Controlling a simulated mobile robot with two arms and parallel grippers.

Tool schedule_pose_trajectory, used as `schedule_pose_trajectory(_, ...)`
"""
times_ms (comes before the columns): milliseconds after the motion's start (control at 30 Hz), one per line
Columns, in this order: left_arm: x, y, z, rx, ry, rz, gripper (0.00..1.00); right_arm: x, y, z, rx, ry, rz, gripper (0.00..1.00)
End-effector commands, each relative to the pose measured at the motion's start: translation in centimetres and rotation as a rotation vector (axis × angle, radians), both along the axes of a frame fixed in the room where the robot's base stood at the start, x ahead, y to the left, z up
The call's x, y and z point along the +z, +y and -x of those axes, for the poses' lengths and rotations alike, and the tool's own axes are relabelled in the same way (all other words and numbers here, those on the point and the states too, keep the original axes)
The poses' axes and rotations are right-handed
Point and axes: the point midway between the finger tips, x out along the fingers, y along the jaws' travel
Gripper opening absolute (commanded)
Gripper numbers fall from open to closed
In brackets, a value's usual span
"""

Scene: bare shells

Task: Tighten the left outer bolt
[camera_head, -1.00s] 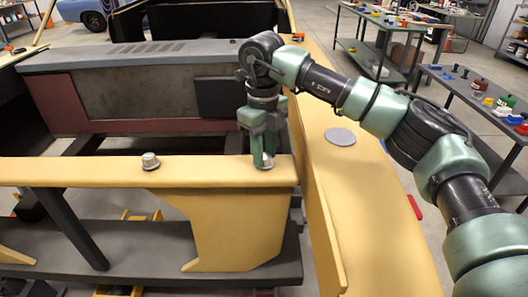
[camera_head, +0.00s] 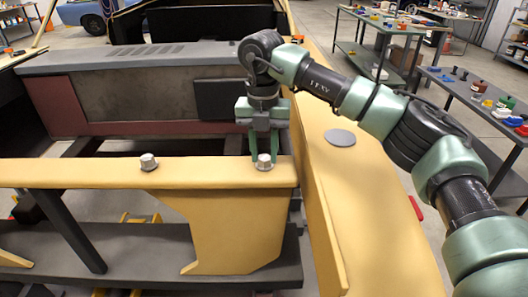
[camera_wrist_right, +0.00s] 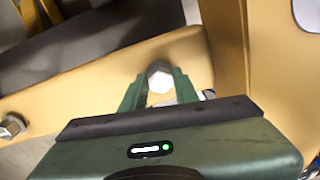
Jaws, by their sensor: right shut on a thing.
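A silver hex bolt (camera_head: 264,162) stands upright on a washer near the right end of the yellow crossbeam (camera_head: 90,172). My right gripper (camera_head: 264,160) points down and is shut on this bolt, with one green finger on each side of it. In the right wrist view the bolt head (camera_wrist_right: 159,77) sits between the fingers. A second silver bolt (camera_head: 149,162) stands further left on the same beam, clear of the gripper. It also shows at the left edge of the right wrist view (camera_wrist_right: 11,127). My left gripper is not in view.
A yellow side rail (camera_head: 365,215) runs along the right with a grey disc (camera_head: 340,137) on it. A grey hood panel (camera_head: 140,60) lies behind the beam. A dark ledge (camera_head: 150,245) runs below. Workbenches (camera_head: 450,85) stand at the right.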

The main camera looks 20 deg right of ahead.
Motion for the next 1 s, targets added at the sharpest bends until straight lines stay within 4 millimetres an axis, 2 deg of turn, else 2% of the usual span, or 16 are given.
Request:
schedule_pose_trajectory(33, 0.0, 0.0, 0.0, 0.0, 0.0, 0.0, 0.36, 0.5, 0.0, -0.2, -0.046, -0.011, -0.003, 0.0)
schedule_pose_trajectory(600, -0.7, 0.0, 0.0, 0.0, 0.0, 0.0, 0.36, 0.5, 0.0, -0.1, -0.583, -0.01, -0.006, 0.0)
schedule_pose_trajectory(1000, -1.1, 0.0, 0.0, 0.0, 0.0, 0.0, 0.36, 0.5, 0.0, -0.1, -0.879, -0.009, -0.008, 0.0)
